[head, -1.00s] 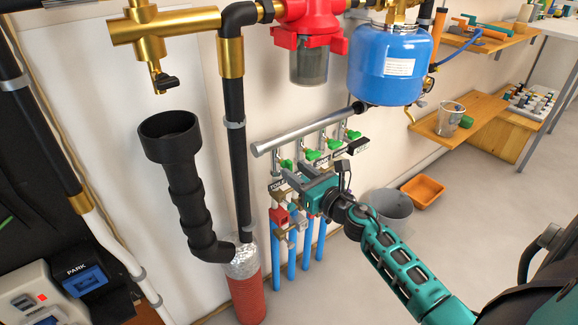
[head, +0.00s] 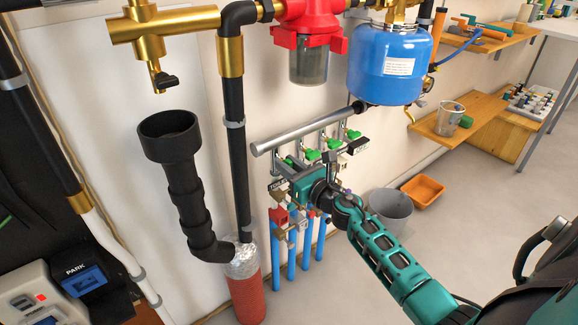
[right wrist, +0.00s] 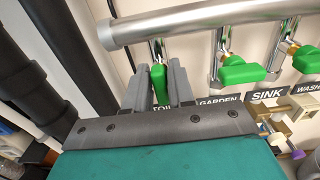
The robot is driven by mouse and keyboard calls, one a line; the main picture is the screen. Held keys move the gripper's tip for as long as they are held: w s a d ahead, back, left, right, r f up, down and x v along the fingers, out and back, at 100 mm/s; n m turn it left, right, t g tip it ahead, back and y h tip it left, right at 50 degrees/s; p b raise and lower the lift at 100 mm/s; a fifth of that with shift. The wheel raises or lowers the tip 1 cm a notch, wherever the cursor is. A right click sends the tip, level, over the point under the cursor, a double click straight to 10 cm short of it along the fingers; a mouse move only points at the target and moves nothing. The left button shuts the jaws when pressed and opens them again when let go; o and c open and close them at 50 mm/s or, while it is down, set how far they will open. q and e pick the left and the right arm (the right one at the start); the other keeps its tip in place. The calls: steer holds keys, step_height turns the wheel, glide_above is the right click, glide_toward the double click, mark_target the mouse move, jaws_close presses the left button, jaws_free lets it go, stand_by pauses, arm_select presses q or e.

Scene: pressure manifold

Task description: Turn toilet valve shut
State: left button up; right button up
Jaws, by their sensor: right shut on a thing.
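The toilet valve has a green handle (right wrist: 158,82), leftmost on the manifold, above a label partly hidden by my gripper and reading "TOIL". My right gripper (right wrist: 159,76) is shut on this handle, with one grey finger on each side. In the right wrist view the handle looks narrow and upright, unlike the broad sideways handles to its right. In the head view my right gripper (head: 290,170) reaches the manifold from the lower right and hides most of the valve. My left gripper is not in view.
Other green handles, garden (right wrist: 238,70), sink (right wrist: 306,59) and one at the far right (head: 352,134), sit close by under the grey manifold pipe (head: 300,130). A black drain pipe (head: 185,185) stands left. A grey bucket (head: 390,210) and orange tray (head: 424,190) are on the floor.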

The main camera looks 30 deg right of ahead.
jaws_close()
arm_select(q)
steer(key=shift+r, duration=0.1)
arm_select(e)
steer(key=shift+m, duration=0.6)
steer(key=m+p, duration=0.1)
steer(key=m, duration=0.3)
steer(key=shift+d, duration=0.1)
steer(key=m+p, duration=0.1)
steer(key=m, duration=0.4)
steer(key=shift+d+m, duration=0.1)
steer(key=shift+m, duration=0.2)
steer(key=m+p, duration=0.1)
steer(key=m, duration=0.2)
steer(key=shift+f+m, duration=0.1)
steer(key=shift+m, duration=0.2)
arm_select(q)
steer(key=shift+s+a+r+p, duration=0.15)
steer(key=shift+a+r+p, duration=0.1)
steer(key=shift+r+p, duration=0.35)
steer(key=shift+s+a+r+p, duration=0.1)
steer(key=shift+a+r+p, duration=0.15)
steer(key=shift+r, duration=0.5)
arm_select(e)
steer(key=shift+f+m, duration=0.1)
steer(key=shift+m, duration=1.6)
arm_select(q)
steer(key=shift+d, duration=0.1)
